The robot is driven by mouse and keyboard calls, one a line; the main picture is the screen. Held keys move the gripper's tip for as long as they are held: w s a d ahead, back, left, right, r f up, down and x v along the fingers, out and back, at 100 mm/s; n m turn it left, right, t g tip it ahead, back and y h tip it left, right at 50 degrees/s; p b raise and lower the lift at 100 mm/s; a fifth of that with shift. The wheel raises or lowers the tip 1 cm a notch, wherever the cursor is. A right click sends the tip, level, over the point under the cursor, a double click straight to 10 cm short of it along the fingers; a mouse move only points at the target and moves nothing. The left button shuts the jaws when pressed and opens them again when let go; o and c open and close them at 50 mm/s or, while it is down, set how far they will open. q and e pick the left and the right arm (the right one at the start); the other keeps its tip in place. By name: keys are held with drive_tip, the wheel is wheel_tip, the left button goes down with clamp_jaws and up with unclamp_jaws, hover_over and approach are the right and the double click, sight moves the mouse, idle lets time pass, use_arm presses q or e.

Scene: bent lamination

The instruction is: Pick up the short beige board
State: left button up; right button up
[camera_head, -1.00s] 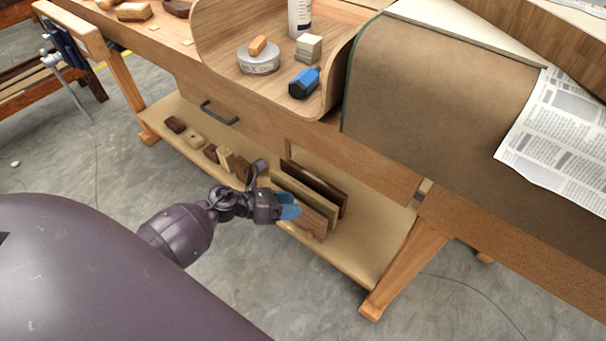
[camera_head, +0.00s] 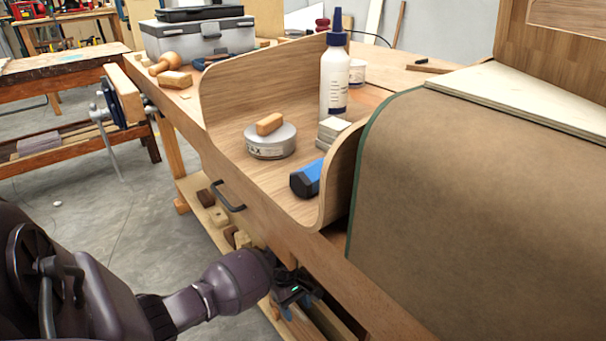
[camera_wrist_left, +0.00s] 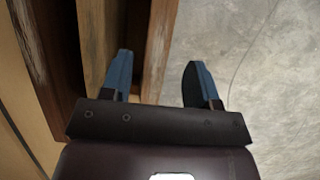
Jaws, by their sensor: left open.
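Boards stand on edge on the low shelf under the bench. In the left wrist view a beige board (camera_wrist_left: 98,40) stands between a dark brown board (camera_wrist_left: 40,50) on its left and a reddish-brown board (camera_wrist_left: 157,45) on its right. My left gripper (camera_wrist_left: 160,82) is open. Its left finger is by the gap between the beige and reddish-brown boards, its right finger over the floor. The reddish-brown board's end lies between the fingers; contact is unclear. In the head view my left gripper (camera_head: 292,293) is at the bench's front edge, and the boards are mostly hidden.
Several small blocks (camera_head: 218,215) lie on the shelf. A curved wooden piece (camera_head: 255,85), a tin (camera_head: 270,143) and a bottle (camera_head: 334,80) are above. The floor (camera_wrist_left: 255,60) is open at right.

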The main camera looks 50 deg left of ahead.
sight(300, 313)
use_arm(q)
drive_tip(key=b+x, duration=0.2)
drive_tip(key=x, duration=0.3)
drive_tip(key=shift+w+a, duration=0.1)
drive_tip(key=shift+w, duration=0.1)
clamp_jaws()
drive_tip(key=shift+w, duration=0.1)
idle(1.1)
